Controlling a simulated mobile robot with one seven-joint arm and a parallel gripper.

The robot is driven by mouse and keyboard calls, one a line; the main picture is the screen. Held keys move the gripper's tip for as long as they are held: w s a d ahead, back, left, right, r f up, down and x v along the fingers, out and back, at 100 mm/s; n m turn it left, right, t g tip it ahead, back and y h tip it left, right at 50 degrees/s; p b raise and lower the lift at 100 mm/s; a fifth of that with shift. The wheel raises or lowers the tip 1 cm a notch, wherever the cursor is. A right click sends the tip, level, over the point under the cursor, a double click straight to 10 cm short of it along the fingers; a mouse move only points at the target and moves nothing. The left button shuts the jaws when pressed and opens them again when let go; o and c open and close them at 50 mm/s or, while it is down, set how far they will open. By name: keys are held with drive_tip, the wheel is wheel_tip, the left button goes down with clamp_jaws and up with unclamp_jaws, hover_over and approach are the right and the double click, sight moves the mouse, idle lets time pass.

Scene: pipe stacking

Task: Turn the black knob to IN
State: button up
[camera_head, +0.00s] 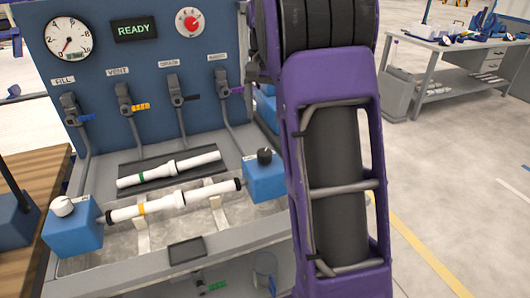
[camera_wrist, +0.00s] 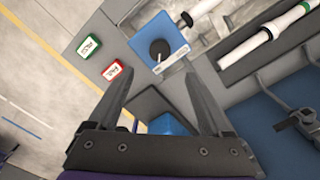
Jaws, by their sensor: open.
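The black knob (camera_head: 264,156) sits on top of the right blue block (camera_head: 263,180) at the bench's right side. In the wrist view the black knob (camera_wrist: 160,50) shows from above on the blue block (camera_wrist: 143,25), with a small white label (camera_wrist: 171,60) beside it, too small to read. My gripper (camera_wrist: 156,76) is open and empty. In the wrist view its fingertips lie just below the knob, apart from it in the picture; I cannot tell the height between them. In the head view my purple arm hides the gripper.
A white pipe with a yellow band (camera_head: 165,203) spans between the right block and the left blue block (camera_head: 73,236), which has a white knob (camera_head: 62,206). Another white pipe (camera_head: 168,170) lies behind. Several levers stand at the panel.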

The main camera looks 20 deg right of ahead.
sight(264, 152)
wheel_tip(264, 152, down, 12)
drive_tip(key=shift+f+b, duration=0.2)
drive_tip(key=shift+b, duration=0.8)
clamp_jaws()
drive_tip(key=shift+r, duration=0.1)
drive_tip(key=shift+m+p, duration=0.4)
drive_tip(key=shift+r+m+p, duration=0.1)
drive_tip(key=shift+m+p, duration=0.6)
drive_tip(key=shift+m, duration=0.2)
drive_tip(key=shift+m+p, duration=1.05)
drive_tip(key=shift+m, duration=0.75)
